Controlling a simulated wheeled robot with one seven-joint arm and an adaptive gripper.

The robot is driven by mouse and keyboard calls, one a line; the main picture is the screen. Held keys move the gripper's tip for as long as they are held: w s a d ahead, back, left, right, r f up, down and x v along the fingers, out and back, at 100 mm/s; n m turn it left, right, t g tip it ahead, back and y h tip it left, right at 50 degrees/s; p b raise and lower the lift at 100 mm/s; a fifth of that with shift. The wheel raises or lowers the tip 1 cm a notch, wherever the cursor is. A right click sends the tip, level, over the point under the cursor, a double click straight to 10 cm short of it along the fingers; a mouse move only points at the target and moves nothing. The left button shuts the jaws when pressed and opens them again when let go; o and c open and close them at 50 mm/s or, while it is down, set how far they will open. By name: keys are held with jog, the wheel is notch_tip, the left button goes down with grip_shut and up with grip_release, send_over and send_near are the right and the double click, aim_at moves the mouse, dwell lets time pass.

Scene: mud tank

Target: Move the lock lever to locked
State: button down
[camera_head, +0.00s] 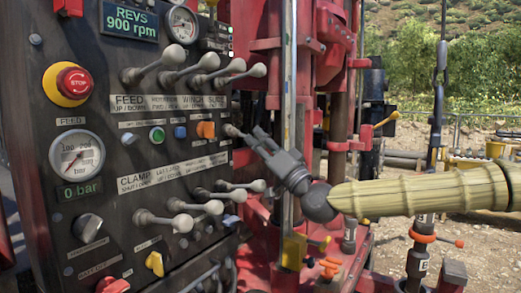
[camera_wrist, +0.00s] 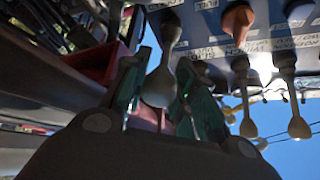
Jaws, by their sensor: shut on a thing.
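A grey lever with a rounded knob (camera_head: 231,130) sticks out at the right edge of the control panel (camera_head: 110,130), just right of an orange switch (camera_head: 206,130). My gripper (camera_head: 250,137) reaches in from the right and is shut on this lever. In the wrist view the lever's knob (camera_wrist: 160,86) sits between my two greenish fingertips (camera_wrist: 163,95). The fingers hide part of the knob in the head view.
A row of upper levers (camera_head: 190,68) stands above my gripper, and a row of lower levers (camera_head: 205,205) below it. A red stop button (camera_head: 74,82) and a gauge (camera_head: 76,155) are at the left. Red rig frame (camera_head: 320,50) stands close behind my gripper.

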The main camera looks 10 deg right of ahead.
jog(key=shift+w+a+f+b, duration=0.1)
jog(key=shift+a+f+b, duration=0.05)
jog(key=shift+f+b, duration=0.5)
jog(key=shift+w+a+f+b, duration=0.1)
jog(key=shift+f+b, duration=0.2)
jog(key=shift+b, duration=0.1)
jog(key=c, duration=1.6)
grip_release()
jog(key=o, duration=0.5)
jog(key=shift+w+a, duration=0.1)
jog(key=shift+r, duration=0.1)
jog(key=shift+s+d, duration=0.2)
jog(key=v, duration=1.1)
jog(key=shift+s+d+f, duration=0.1)
jog(key=shift+s+f, duration=0.15)
jog(key=shift+s, duration=0.05)
